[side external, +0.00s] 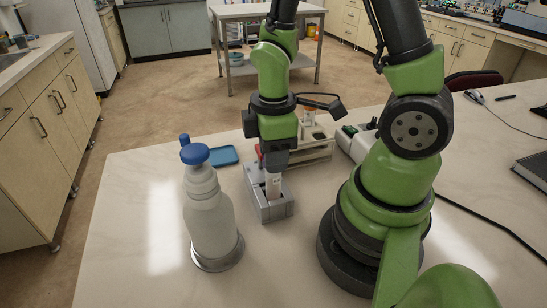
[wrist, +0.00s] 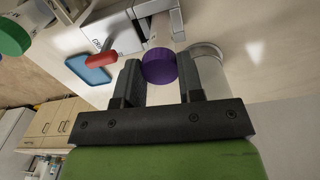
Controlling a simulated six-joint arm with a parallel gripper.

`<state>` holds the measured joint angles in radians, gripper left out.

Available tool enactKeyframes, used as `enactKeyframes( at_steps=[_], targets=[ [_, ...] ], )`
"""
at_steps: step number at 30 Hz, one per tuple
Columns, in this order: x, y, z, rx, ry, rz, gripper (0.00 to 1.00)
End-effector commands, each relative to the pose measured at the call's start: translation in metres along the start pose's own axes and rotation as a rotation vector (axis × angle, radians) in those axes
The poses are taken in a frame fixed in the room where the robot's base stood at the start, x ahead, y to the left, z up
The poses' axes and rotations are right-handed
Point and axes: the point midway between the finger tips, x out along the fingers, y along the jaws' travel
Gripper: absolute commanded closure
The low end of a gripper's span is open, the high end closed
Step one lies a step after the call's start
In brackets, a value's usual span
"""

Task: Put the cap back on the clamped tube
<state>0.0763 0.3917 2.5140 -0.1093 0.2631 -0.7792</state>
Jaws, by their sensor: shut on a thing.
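A pale tube (side external: 273,186) stands upright in a grey clamp block (side external: 270,208) on the table. The clamp (wrist: 125,40) also shows in the wrist view, with a red handle (wrist: 103,58). My gripper (side external: 274,165) points down directly over the tube in the side view. In the wrist view, my gripper (wrist: 160,75) is shut on a purple cap (wrist: 159,65) held between its fingers. The cap is hidden in the side view. The fingers hide the tube's top, so I cannot tell whether cap and tube touch.
A white bottle with a blue top (side external: 209,210) stands left of the clamp. A blue tray (side external: 224,156) lies behind it. A tube rack (side external: 315,152) with an orange-capped tube stands behind the clamp, beside a white device (side external: 356,143). The front of the table is clear.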

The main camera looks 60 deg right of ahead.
Motion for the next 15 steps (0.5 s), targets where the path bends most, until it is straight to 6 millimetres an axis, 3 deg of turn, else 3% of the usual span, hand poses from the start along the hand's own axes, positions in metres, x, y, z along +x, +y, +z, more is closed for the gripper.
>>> enactKeyframes(
  at_steps=[15],
  targets=[
    [-0.076,0.001,-0.001,-0.002,0.004,0.003,0.9]
  ],
)
